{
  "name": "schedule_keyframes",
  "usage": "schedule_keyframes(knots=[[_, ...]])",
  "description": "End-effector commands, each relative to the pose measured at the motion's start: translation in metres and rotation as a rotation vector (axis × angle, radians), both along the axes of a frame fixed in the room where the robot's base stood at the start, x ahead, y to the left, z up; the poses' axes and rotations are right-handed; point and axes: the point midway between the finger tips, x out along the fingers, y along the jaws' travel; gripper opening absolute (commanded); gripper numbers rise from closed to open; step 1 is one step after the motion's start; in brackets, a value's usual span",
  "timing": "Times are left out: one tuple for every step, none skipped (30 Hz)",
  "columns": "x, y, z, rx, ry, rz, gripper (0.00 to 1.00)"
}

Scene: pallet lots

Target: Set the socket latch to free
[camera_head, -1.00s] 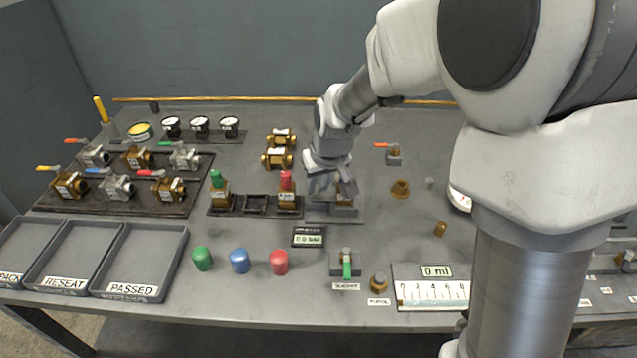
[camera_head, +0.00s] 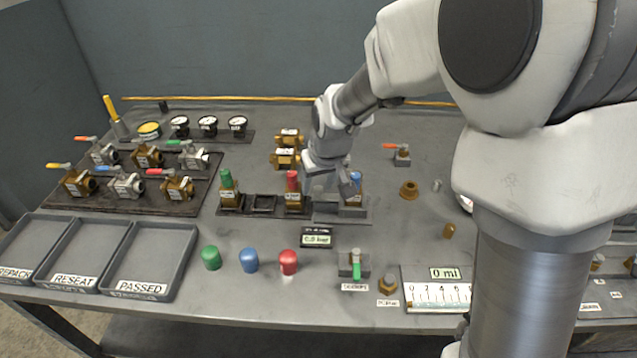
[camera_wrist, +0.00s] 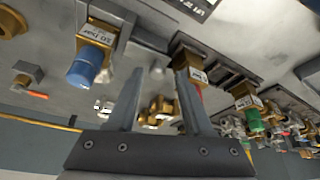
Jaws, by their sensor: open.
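A brass valve with a blue cap (camera_head: 356,182) stands in a grey socket fixture (camera_head: 330,214) right of the valve row. In the wrist view, the blue-capped valve (camera_wrist: 90,55) is at upper left, beside a grey bar (camera_wrist: 124,28) of the fixture. I cannot tell which part is the latch or how it is set. My gripper (camera_head: 322,190) is low over the left side of the fixture, partly hidden by its own wrist. In the wrist view my gripper (camera_wrist: 160,92) is open, with nothing between its fingers.
A red-capped valve (camera_head: 293,190) stands close left of my gripper, with a green-capped valve (camera_head: 228,190) farther left. A small display (camera_head: 317,238), loose caps (camera_head: 249,260) and a green-levered block (camera_head: 354,266) lie in front. Two brass valves (camera_head: 286,158) lie behind.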

Motion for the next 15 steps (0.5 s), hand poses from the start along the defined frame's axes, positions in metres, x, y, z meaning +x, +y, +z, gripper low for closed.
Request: schedule_keyframes(knots=[[-0.002, 0.001, -0.001, 0.000, 0.004, 0.003, 0.57], [-0.002, 0.001, -0.001, 0.000, 0.004, 0.003, 0.57], [-0.002, 0.001, 0.000, 0.000, 0.004, 0.003, 0.57], [-0.002, 0.001, 0.001, 0.000, 0.004, 0.003, 0.57], [-0.003, 0.000, 0.003, 0.000, 0.003, 0.003, 0.57], [-0.004, 0.000, 0.007, 0.000, 0.002, 0.003, 0.57], [-0.005, -0.001, 0.011, 0.000, 0.002, 0.003, 0.57], [-0.006, -0.001, 0.015, 0.000, 0.001, 0.001, 0.57], [-0.008, -0.002, 0.022, 0.001, -0.001, 0.001, 0.57], [-0.010, -0.003, 0.027, 0.001, -0.001, 0.001, 0.57], [-0.013, -0.004, 0.033, 0.001, -0.001, 0.001, 0.57], [-0.015, -0.005, 0.042, 0.002, -0.002, 0.000, 0.57], [-0.018, -0.006, 0.048, 0.002, -0.002, 0.000, 0.57], [-0.021, -0.007, 0.055, 0.001, -0.003, 0.000, 0.57], [-0.024, -0.009, 0.064, 0.001, -0.003, 0.000, 0.57]])
